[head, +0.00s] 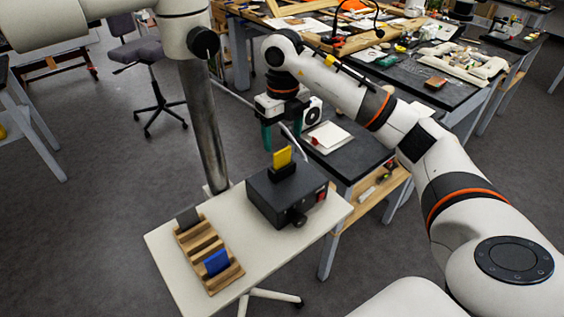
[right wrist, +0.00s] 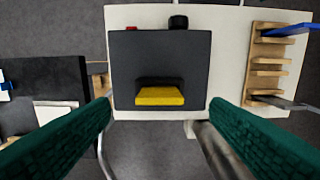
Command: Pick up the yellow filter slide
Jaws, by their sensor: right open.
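The yellow filter slide (head: 282,157) stands upright in the slot on top of a black box-shaped device (head: 268,199) on a small white table. In the right wrist view the yellow filter slide (right wrist: 160,96) lies between my two green fingers, near the device's edge (right wrist: 160,55). My right gripper (head: 284,137) is open and empty, above and just behind the slide in the head view. In the right wrist view the fingers (right wrist: 160,125) are wide apart and do not touch it. My left gripper is not in view.
A wooden rack (head: 198,242) on the white table (head: 180,285) holds a blue slide (head: 217,262) and a grey slide (head: 188,217). A metal column rises behind the table. A dark bench (head: 350,157) with a white pad stands to the right.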

